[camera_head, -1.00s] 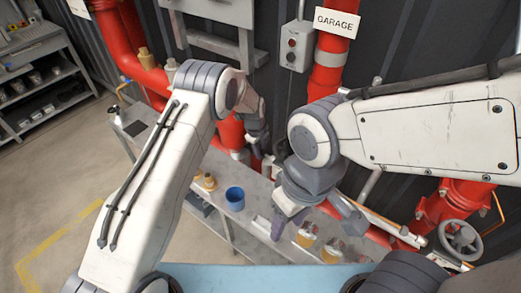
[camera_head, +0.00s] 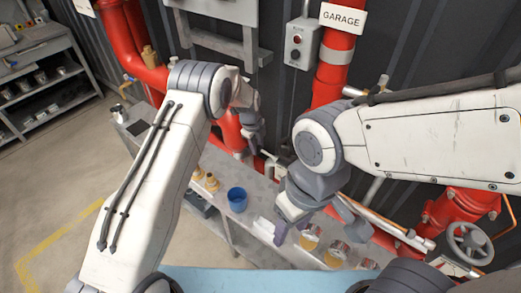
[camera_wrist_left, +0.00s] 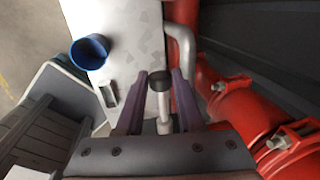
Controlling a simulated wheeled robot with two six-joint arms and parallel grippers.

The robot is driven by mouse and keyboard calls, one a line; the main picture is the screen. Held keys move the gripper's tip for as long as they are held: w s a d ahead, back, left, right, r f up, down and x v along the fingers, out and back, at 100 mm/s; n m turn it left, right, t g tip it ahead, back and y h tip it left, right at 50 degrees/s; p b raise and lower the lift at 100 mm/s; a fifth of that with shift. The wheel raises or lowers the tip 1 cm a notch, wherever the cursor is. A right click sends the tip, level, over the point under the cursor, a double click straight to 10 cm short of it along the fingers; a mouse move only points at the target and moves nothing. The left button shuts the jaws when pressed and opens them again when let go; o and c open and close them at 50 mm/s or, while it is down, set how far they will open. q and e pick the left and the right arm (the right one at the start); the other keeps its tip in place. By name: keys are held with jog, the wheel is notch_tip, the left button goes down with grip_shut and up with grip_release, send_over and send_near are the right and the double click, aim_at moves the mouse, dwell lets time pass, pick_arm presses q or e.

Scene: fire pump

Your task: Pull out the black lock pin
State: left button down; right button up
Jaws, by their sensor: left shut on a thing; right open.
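The black lock pin (camera_wrist_left: 159,79) shows in the left wrist view as a black round head on a pale grey shaft. It stands between the two purple-grey fingers of my left gripper (camera_wrist_left: 160,100), which is shut on it. In the head view my left gripper (camera_head: 257,147) is beside the red vertical pipe, above the back of the grey bench. The pin cannot be made out there. My right gripper (camera_head: 315,224) is open and empty, over the right part of the bench, in front of the pipework.
A blue cup (camera_head: 237,199) stands on the grey bench (camera_head: 262,190), with brass fittings (camera_head: 207,181) to its left and several more at right. Red pipes (camera_head: 335,70), a grey switch box (camera_head: 302,43) and a valve handwheel (camera_head: 470,243) stand along the wall.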

pick_arm(q)
jog(key=c, duration=0.8)
grip_release()
jog(key=shift+w+a+r, duration=0.15)
jog(key=shift+w, duration=0.15)
jog(key=shift+o, duration=1.4)
jog(key=shift+s, duration=0.1)
notch_tip(320, 180, up, 10)
jog(key=s+a+b, duration=0.1)
jog(key=b, duration=0.1)
jog(key=shift+s, duration=0.3)
jog(key=shift+r, duration=0.1)
